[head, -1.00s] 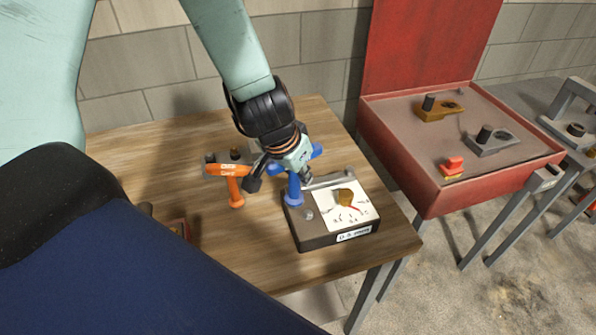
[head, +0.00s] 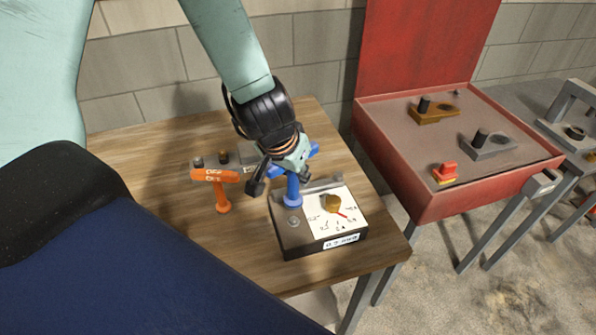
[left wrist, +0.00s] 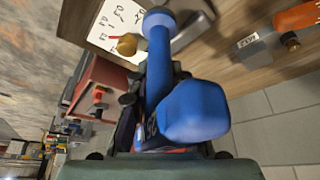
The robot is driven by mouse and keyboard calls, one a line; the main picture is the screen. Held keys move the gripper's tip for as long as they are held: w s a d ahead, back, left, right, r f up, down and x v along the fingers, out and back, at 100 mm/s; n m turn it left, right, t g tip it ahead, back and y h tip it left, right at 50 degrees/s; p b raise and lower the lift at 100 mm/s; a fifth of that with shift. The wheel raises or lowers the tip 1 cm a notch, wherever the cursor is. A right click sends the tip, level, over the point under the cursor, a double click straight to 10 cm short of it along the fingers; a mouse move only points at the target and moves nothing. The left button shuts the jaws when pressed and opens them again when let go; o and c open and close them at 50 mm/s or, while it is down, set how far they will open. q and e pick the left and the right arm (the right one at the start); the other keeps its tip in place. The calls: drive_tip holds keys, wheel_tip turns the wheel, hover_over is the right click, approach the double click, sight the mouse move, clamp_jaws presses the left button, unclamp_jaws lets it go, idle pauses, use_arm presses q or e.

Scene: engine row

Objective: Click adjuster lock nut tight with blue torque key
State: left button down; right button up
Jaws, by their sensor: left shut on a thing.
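My left gripper (head: 290,172) is shut on the blue torque key (head: 292,194). The key hangs roughly upright, its flared lower end over the back left part of a dark gauge block (head: 302,247). I cannot tell whether that end touches the block or sits on a nut. The left wrist view shows the key's shaft and large blue head (left wrist: 195,110) close up. The block carries a white dial card (head: 333,222) with a brass knob and red pointer. A small grey round fitting (head: 294,221) shows in front of the key; I cannot tell if it is the lock nut.
An orange T-handled key (head: 222,192) stands by a grey rack (head: 243,160), left of the gripper. A red open case (head: 440,205) with several fittings stands to the right. The wooden table (head: 150,150) is clear at the back left.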

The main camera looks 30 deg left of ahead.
sight(296, 193)
use_arm(q)
drive_tip(key=shift+w+a, duration=0.1)
drive_tip(key=shift+w, duration=0.1)
drive_tip(key=shift+f, duration=0.25)
drive_tip(key=shift+f+b, duration=0.3)
drive_tip(key=shift+s+d+f+b, duration=0.2)
drive_tip(key=shift+s+f+b, duration=0.25)
drive_tip(key=shift+b, duration=0.2)
drive_tip(key=shift+a+b+x, duration=0.2)
drive_tip(key=shift+b+x, duration=0.55)
drive_tip(key=shift+x, duration=0.5)
drive_tip(key=shift+f, duration=0.25)
drive_tip(key=shift+s+d+f+b, duration=0.2)
drive_tip(key=shift+s+f+b, duration=0.2)
drive_tip(key=shift+b, duration=0.25)
drive_tip(key=shift+w+a+f, duration=0.1)
drive_tip(key=shift+w+f, duration=0.05)
drive_tip(key=shift+f, duration=0.15)
drive_tip(key=shift+w+f, duration=0.2)
drive_tip(key=shift+s+r, duration=0.1)
